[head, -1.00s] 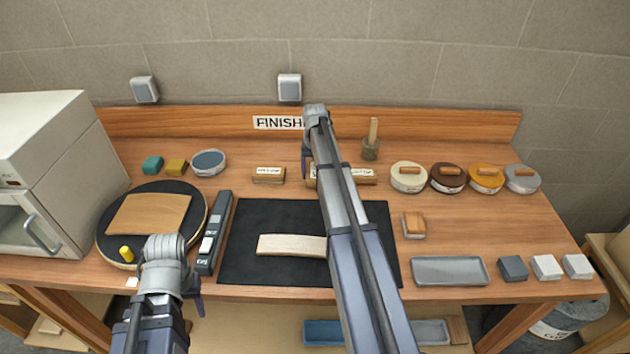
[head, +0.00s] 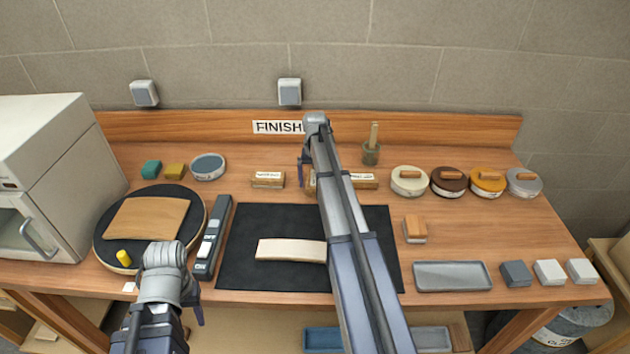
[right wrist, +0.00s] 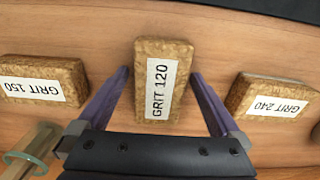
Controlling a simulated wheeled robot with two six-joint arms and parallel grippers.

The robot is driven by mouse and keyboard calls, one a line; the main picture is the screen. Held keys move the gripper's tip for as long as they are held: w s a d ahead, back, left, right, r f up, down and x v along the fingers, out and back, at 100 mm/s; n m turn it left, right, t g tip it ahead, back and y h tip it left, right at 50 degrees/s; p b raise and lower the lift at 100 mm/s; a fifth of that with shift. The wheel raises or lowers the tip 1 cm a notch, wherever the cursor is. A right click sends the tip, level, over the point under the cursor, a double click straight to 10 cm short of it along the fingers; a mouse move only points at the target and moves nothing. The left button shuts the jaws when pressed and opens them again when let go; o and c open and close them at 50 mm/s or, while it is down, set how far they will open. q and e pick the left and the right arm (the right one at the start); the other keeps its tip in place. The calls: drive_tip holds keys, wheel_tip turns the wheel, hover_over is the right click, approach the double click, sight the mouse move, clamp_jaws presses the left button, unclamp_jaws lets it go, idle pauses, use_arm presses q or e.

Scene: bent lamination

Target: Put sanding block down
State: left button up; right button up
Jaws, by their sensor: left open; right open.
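In the head view the right gripper (head: 306,172) is at the back row of blocks, and my arm hides most of this block. The GRIT 150 block (right wrist: 42,82) and GRIT 240 block (right wrist: 272,97) lie on either side. My left gripper (head: 197,308) is open at the front left edge; its fingertips are mostly hidden.
A pale curved strip (head: 291,250) lies on the black mat (head: 250,280). A round board (head: 112,225) holds a brown curved panel (head: 146,220). A brush in a jar (head: 371,152), several round tins, a cork-like block (head: 414,229) and a grey tray (head: 453,290) stand to the right.

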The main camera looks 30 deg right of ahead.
sight(314, 180)
drive_tip(key=shift+r, duration=0.1)
wheel_tip(314, 180, up, 12)
drive_tip(key=p, duration=1.2)
drive_tip(key=s+a+n, duration=0.2)
drive_tip(key=s+a, duration=0.3)
drive_tip(key=a, duration=0.6)
drive_tip(key=s+a+n, duration=0.3)
drive_tip(key=s+a, duration=0.2)
drive_tip(key=a, duration=0.5)
drive_tip(key=s+a+n+h, duration=0.1)
drive_tip(key=s+a+n, duration=0.4)
drive_tip(key=s+a, duration=1)
drive_tip(key=shift+s+a, duration=0.35)
drive_tip(key=shift+s, duration=0.45)
drive_tip(key=shift+r, duration=0.1)
